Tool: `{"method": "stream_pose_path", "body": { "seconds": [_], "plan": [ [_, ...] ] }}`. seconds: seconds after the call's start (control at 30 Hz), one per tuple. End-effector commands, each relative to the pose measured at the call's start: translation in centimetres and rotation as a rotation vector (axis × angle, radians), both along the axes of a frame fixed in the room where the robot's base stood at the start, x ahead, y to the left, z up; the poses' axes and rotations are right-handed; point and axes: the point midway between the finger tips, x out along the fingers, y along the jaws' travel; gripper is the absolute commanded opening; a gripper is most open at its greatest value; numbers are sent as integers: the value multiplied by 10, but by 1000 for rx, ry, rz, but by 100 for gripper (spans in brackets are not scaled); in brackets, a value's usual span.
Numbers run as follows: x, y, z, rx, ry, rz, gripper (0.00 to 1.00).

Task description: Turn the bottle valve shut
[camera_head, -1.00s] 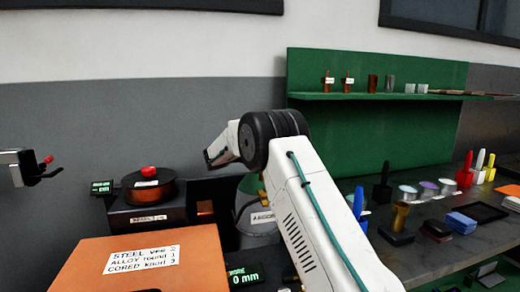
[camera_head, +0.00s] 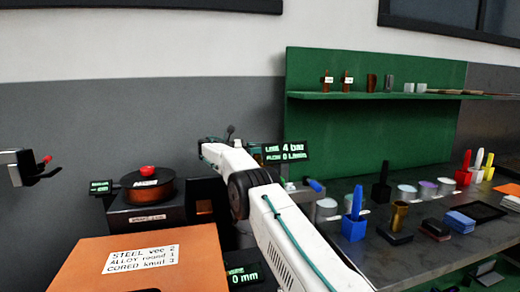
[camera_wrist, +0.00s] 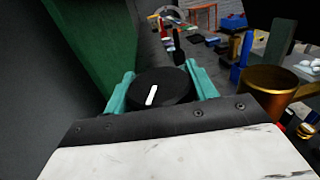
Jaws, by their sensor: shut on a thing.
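The bottle valve is a round black knob (camera_wrist: 172,86) with a white pointer mark, seen close up in the wrist view. My gripper (camera_wrist: 160,78) has its two teal fingers on either side of the knob and is shut on it. The white mark points toward the wrist, tilted slightly. In the head view my white arm hides the gripper, the knob and most of the bottle. A dark display (camera_head: 285,152) behind my arm reads 4 bar for the line and appears to read 0 L/min for flow.
An orange box with a white label (camera_head: 140,258) stands at the front left. A spool unit with a red knob (camera_head: 148,190) is behind it. Cups, a blue holder (camera_head: 354,222) and a brass cup (camera_head: 399,215) stand on the bench right of my arm. A green shelf (camera_head: 375,96) is behind.

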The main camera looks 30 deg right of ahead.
Motion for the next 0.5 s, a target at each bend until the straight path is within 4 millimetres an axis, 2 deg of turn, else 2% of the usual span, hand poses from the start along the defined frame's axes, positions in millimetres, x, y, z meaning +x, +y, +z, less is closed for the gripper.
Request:
{"method": "stream_pose_path", "body": {
  "seconds": [0.5],
  "plan": [
    [0, 0, 1, 0, -1, -47, 34]
  ]
}}
